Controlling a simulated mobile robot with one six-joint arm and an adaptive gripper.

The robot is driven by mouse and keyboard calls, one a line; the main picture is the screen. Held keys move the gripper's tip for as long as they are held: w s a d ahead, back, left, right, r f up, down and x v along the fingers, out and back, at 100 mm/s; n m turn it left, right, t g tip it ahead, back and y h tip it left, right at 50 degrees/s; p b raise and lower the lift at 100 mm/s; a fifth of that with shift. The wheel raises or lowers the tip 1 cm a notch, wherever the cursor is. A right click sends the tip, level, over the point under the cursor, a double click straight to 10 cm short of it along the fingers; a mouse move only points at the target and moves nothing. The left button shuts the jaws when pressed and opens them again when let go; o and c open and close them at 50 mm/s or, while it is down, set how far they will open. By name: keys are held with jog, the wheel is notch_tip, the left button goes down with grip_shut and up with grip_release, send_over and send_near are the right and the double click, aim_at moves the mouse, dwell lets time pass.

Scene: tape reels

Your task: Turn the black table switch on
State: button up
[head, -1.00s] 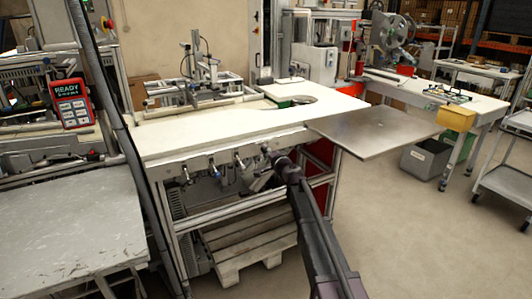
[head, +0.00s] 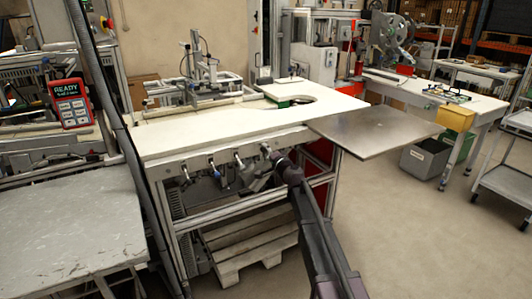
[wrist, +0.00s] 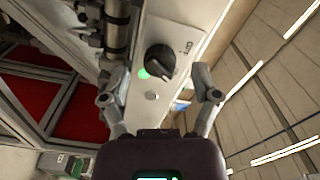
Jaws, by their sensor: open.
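The black table switch (wrist: 158,61) is a round knob on a pale front panel of the table, seen near the middle of the wrist view. A small green spot shows at its lower left edge. My gripper (wrist: 160,97) is open, with one finger on each side below the knob in the picture. Nothing is between the fingers, and I see no contact with the knob. In the head view my gripper (head: 260,182) is under the table's front edge, partly hidden by my arm. I cannot clearly pick out the switch there.
The white table (head: 205,134) has several fittings along its front panel. A metal plate (head: 375,130) sticks out at its right end. A wooden pallet (head: 250,250) lies under it. A grey bench (head: 70,225) stands at left.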

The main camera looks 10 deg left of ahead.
jog(key=v, duration=1.1)
jog(key=s+d+f+n+g+h, duration=0.1)
jog(key=s+d+f+n+g, duration=0.1)
jog(key=s+f+n+g, duration=0.35)
jog(key=s+d+f+n+g+h, duration=0.1)
jog(key=s+d+f+n+g, duration=0.15)
jog(key=s+f, duration=0.55)
jog(key=s+d+f+g+h, duration=0.2)
jog(key=s+d+g+h, duration=0.2)
jog(key=s+d, duration=0.45)
jog(key=s+d+f+g+h, duration=0.2)
jog(key=s+d+g+h, duration=0.15)
jog(key=s+d, duration=0.45)
notch_tip(320, 180, up, 20)
jog(key=s+p, duration=0.1)
jog(key=p, duration=2)
jog(key=shift+a+r+m, duration=0.15)
jog(key=shift+a+m, duration=0.15)
jog(key=shift+a, duration=0.15)
jog(key=shift+s+t+h, duration=0.1)
jog(key=shift+t+h, duration=0.15)
